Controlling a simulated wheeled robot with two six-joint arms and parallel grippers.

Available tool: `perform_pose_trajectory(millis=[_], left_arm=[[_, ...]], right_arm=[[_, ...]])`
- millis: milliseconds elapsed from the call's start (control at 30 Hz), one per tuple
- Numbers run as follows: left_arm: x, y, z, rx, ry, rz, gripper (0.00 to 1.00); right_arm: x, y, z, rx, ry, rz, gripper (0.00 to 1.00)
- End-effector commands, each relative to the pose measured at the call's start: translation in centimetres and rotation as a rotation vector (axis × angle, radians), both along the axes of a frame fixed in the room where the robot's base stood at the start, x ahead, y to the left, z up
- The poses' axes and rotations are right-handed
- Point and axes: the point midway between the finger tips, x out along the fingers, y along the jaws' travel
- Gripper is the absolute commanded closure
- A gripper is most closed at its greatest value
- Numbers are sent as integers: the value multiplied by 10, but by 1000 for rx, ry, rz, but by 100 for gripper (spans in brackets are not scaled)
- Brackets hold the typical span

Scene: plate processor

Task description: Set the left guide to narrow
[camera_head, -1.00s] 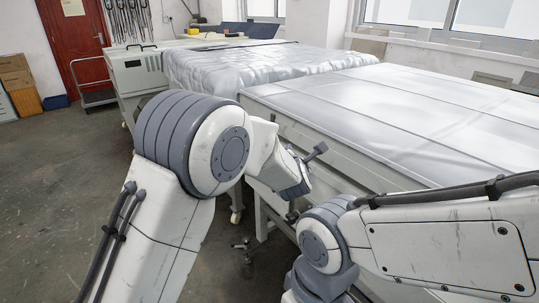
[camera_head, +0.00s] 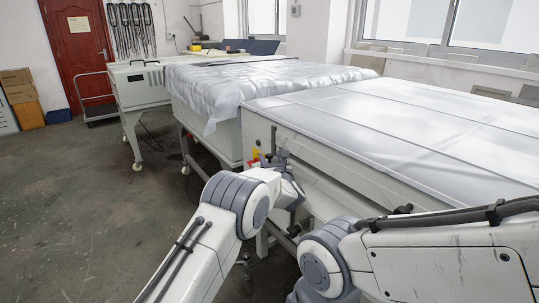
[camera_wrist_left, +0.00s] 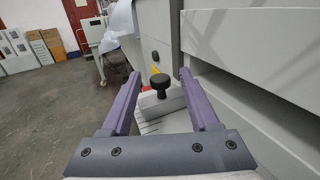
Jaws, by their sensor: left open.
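In the left wrist view a black round knob (camera_wrist_left: 160,82) stands upright on a pale block (camera_wrist_left: 160,101), which I take to be the left guide. My left gripper (camera_wrist_left: 158,75) is open, with one purple finger on each side of the knob. My right gripper is not in view.
A red and yellow part (camera_head: 255,158) is on the machine's corner. Another black knob (camera_head: 403,209) shows farther right along its front. A second covered machine (camera_head: 225,140) stands behind. The floor (camera_head: 90,210) at left is clear.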

Motion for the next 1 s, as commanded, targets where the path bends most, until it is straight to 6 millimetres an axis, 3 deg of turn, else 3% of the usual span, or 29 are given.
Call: perform_pose_trajectory(millis=[200,533,700,1000], left_arm=[[14,4,0,1,0,1,39],[16,4,0,1,0,0,39],[16,4,0,1,0,0,100],[16,4,0,1,0,0,100]], right_arm=[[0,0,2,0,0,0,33],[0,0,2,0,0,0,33],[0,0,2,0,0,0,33],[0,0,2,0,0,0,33]])
